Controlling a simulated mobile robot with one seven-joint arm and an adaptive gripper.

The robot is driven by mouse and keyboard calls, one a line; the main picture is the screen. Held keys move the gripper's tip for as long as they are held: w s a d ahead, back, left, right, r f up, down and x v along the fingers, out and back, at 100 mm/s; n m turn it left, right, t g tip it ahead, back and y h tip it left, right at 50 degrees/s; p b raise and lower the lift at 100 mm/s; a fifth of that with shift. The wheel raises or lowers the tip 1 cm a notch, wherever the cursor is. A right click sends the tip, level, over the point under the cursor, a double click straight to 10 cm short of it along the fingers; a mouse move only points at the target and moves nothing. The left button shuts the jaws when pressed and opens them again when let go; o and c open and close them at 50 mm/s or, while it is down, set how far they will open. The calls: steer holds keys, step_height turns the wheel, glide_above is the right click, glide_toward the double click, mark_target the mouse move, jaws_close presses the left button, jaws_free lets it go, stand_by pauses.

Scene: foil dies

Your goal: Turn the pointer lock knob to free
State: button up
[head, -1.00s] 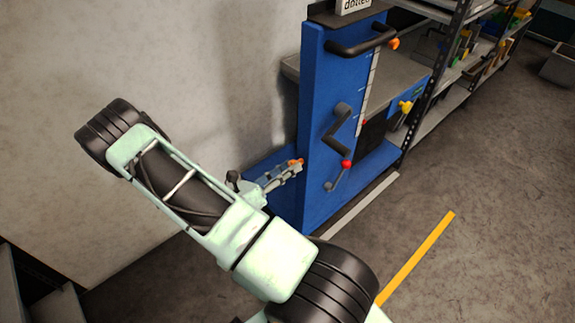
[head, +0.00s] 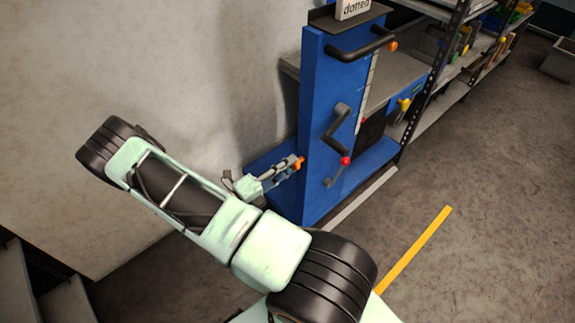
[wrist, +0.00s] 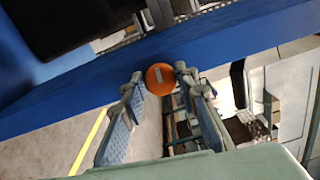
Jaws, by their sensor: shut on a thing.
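An orange round knob (wrist: 161,79) with a short pale line on its face sits at the edge of the blue machine (wrist: 235,42) in the wrist view. The line is close to upright in that picture. In the head view the same knob (head: 300,163) shows small at the left side of the blue column (head: 320,140). My gripper (wrist: 161,82) is shut on the knob, with one fingertip on each side of it. In the head view my gripper (head: 298,164) reaches the column from the left. I cannot read any mark for free or locked.
The column also carries a dark handle with an orange end (head: 392,46), a dark crank (head: 338,125) and a red ball lever (head: 345,161). A yellow knob (head: 404,103) is behind. Shelving (head: 440,75) stands right, a pale wall (head: 200,60) left.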

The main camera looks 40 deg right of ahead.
steer(key=shift+n, duration=0.5)
steer(key=o, duration=1.1)
steer(key=shift+a, duration=0.1)
steer(key=a, duration=0.8)
steer(key=s+a, duration=0.1)
steer(key=a, duration=0.3)
steer(key=shift+d, duration=0.1)
